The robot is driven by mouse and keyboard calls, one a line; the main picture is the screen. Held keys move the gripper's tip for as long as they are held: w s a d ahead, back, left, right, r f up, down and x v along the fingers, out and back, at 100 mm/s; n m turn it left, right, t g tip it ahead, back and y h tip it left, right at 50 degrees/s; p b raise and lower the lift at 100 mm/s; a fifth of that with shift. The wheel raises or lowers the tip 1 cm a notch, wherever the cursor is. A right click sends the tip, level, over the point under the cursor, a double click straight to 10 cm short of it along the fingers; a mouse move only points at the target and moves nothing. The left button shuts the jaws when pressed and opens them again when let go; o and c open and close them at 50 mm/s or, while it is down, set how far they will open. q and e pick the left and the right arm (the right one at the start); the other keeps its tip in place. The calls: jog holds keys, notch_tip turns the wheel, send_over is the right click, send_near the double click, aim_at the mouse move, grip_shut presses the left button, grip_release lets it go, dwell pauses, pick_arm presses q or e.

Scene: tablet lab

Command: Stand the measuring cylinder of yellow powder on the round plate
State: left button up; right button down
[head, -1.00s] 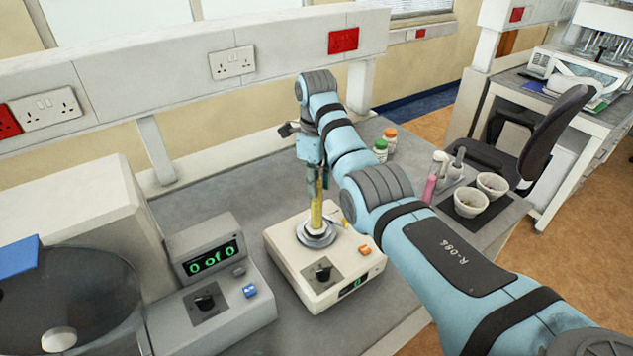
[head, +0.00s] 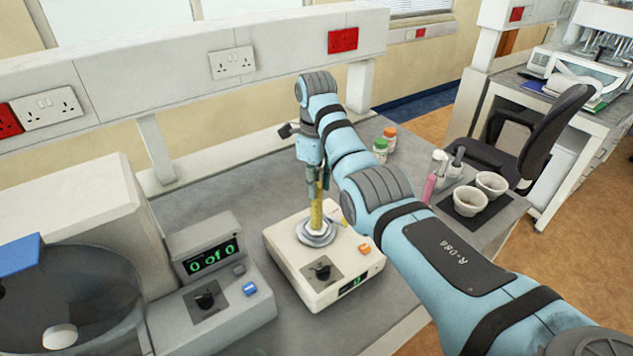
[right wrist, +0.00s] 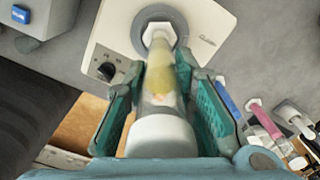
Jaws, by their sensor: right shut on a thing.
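The measuring cylinder of yellow powder (head: 316,214) is upright over the round plate (head: 317,240) on top of a cream machine (head: 305,263). Its foot looks to be at the plate, but I cannot tell whether it touches. My right gripper (head: 318,186) is shut on the upper part of the cylinder. In the right wrist view the teal finger pads (right wrist: 167,103) lie on both sides of the cylinder (right wrist: 158,85), and its pale foot (right wrist: 158,33) lies within the grey round plate (right wrist: 181,40). My left gripper is not in view.
A counter with a green "0 of 0" display (head: 212,257) stands left of the machine. Two small capped bottles (head: 385,143), a pink bottle (head: 430,187) and two white mortars (head: 480,194) are at the right. Bare bench (head: 225,198) lies behind the counter.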

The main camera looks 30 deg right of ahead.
jog(key=shift+f, duration=0.3)
dwell(1.0)
jog(key=c, duration=1.2)
grip_release()
jog(key=shift+c, duration=0.2)
jog(key=shift+w, duration=0.1)
